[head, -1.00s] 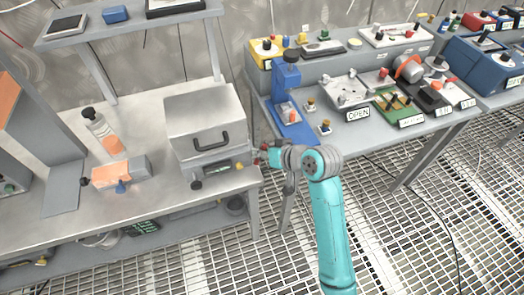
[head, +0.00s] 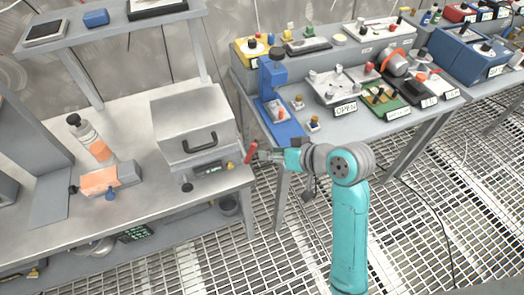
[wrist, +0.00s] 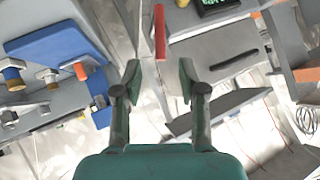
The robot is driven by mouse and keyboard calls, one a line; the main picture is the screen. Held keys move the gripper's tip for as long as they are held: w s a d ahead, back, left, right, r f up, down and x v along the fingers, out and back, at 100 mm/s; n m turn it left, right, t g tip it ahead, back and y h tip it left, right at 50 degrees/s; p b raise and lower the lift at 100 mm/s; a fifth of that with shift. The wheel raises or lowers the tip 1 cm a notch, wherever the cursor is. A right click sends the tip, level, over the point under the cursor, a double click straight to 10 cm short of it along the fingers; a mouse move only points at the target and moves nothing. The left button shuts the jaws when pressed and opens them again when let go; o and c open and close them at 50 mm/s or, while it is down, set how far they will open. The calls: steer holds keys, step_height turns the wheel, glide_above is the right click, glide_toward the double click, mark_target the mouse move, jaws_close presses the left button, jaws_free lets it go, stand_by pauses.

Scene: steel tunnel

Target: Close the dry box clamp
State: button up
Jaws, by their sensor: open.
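The dry box is a grey metal box (head: 195,128) with a black handle on its sloping front, on the bench at left; its lid looks down. A red lever (head: 250,152), apparently the clamp handle, stands tilted at the box's right side. In the wrist view the red lever (wrist: 160,32) stands ahead of my fingertips, nearly in line with the gap between them. My gripper (head: 264,155) is just right of the lever, pointing at it. In the wrist view my gripper (wrist: 159,80) is open with nothing between its fingers. The clamp's latch cannot be made out.
An orange-topped grey device (head: 110,181) and a bottle (head: 90,138) stand left of the box. A second bench to the right holds a blue stand (head: 274,95) and several devices, close behind my gripper. The grated floor (head: 430,230) in front is open.

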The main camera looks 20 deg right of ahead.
steer(key=shift+v, duration=1.15)
steer(key=shift+c, duration=1.4)
steer(key=shift+w+f, duration=0.1)
steer(key=shift+f, duration=0.2)
steer(key=c, duration=0.4)
steer(key=f+y, duration=0.1)
steer(key=w+f+m+g+y, duration=0.1)
steer(key=f, duration=0.1)
steer(key=a+f+y, duration=0.1)
steer(key=f+y, duration=0.1)
steer(key=shift+w+f+g, duration=0.15)
steer(key=shift+w+g, duration=0.15)
steer(key=shift+w, duration=0.05)
jaws_close()
steer(key=d+f+m+t+y, duration=0.5)
steer(key=d+m+y, duration=0.3)
steer(key=m, duration=0.1)
steer(key=x, duration=1)
